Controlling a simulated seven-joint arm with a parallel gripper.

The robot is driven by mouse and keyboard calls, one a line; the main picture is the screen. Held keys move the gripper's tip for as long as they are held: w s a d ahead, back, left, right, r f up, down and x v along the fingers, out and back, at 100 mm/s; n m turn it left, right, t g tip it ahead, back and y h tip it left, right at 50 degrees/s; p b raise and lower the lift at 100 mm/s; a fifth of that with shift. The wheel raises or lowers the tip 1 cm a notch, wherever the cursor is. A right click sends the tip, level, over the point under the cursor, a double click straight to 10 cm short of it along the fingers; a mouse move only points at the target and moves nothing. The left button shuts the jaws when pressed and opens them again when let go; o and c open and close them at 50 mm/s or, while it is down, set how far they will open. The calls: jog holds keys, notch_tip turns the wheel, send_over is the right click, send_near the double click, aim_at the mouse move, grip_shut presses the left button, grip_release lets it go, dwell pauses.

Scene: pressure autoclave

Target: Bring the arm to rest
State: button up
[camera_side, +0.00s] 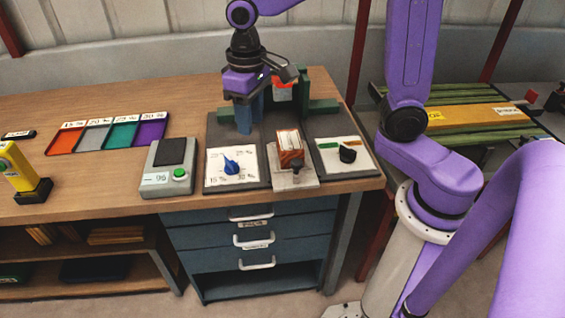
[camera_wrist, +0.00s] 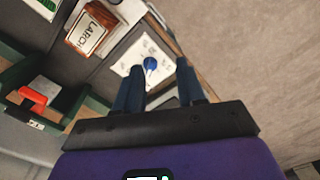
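My gripper (camera_side: 243,117) hangs pointing down over the back of the grey panel on the bench, behind the white dial plate. In the wrist view my gripper (camera_wrist: 158,88) shows its two dark blue fingers apart, with nothing between them. The blue dial knob (camera_side: 231,165) sits on the white plate in front of it; the knob also shows beyond the fingertips in the wrist view (camera_wrist: 150,64). Whether the fingertips touch the panel cannot be told.
A labelled wooden block (camera_side: 289,150) stands right of the dial. A black knob (camera_side: 347,154) is further right. Green fixtures (camera_side: 321,107) with a red part (camera_side: 282,90) stand close behind. A scale (camera_side: 168,167), coloured trays (camera_side: 108,134) and a yellow device (camera_side: 18,168) are left.

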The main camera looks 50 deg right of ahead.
jog(key=s+d+f+n, duration=0.1)
jog(key=s+d+n, duration=0.2)
jog(key=s, duration=0.7)
jog(key=s+d+f+n, duration=0.2)
jog(key=s+n, duration=0.4)
jog(key=s, duration=0.5)
jog(key=shift+s+d+n, duration=0.15)
jog(key=shift+d+n, duration=0.25)
jog(key=shift+d, duration=0.35)
